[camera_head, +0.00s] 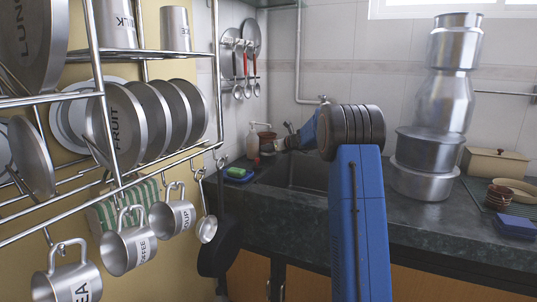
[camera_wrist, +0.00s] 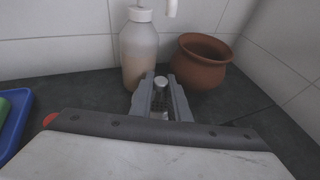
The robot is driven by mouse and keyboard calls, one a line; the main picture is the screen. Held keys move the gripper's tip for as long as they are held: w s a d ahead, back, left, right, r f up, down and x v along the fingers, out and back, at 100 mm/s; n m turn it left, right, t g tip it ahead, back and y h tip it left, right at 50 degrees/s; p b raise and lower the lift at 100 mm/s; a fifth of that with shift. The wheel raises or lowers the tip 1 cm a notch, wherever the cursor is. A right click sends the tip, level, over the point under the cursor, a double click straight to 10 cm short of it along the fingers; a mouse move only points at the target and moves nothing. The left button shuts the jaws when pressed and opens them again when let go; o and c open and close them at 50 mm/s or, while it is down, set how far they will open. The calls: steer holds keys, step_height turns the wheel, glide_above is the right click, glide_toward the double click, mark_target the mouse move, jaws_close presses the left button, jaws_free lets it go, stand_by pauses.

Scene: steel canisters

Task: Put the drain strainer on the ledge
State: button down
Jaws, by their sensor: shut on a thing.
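My gripper (camera_wrist: 160,88) is shut on a small pale metal piece with a rounded top, which appears to be the drain strainer (camera_wrist: 161,84). Its lower part is mostly hidden between the fingers. The dark stone ledge (camera_wrist: 88,88) lies below and around the fingers in the wrist view, in the corner behind the sink (camera_head: 300,177). I cannot tell whether the strainer touches the ledge. In the head view my gripper (camera_head: 270,148) is small and partly hidden by my arm, near the back corner.
A white soap bottle (camera_wrist: 138,50) stands just beyond the fingers, and a terracotta pot (camera_wrist: 200,62) stands to its right. A blue tray (camera_wrist: 14,125) with a green item is at left. Stacked steel canisters (camera_head: 428,150) stand right of the sink. A dish rack (camera_head: 100,100) fills the left.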

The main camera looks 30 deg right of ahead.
mark_target(269, 151)
steer(key=shift+s+f, duration=0.1)
steer(key=shift+f, duration=1.35)
steer(key=shift+f, duration=0.15)
steer(key=c, duration=1.7)
jaws_free()
